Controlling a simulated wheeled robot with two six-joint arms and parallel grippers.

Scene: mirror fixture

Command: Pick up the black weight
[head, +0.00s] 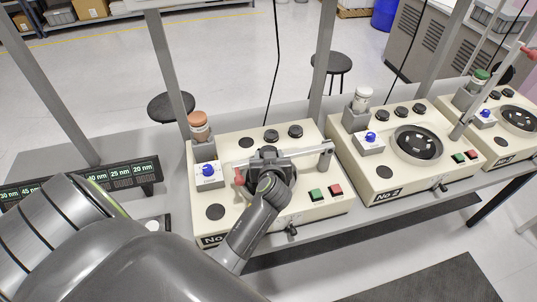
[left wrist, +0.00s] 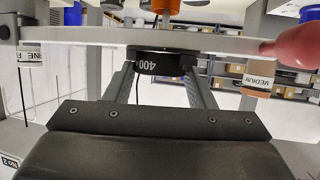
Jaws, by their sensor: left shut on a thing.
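The black weight (left wrist: 155,62), marked 400, is between the two fingers of my left gripper (left wrist: 163,68) in the left wrist view. The fingers are shut on its sides. It sits just below a grey bar with a red knob (left wrist: 297,46); I cannot tell whether they touch. In the head view my left gripper (head: 266,157) is over the middle of the nearest cream machine (head: 300,218), at its lever arm, and hides the weight it holds. My right gripper is not in view.
The lever's red handle (head: 239,176) is just left of the gripper. Two similar machines stand to the right. Grey frame posts (head: 322,60) rise behind the bench. A digital display (head: 120,174) is at left.

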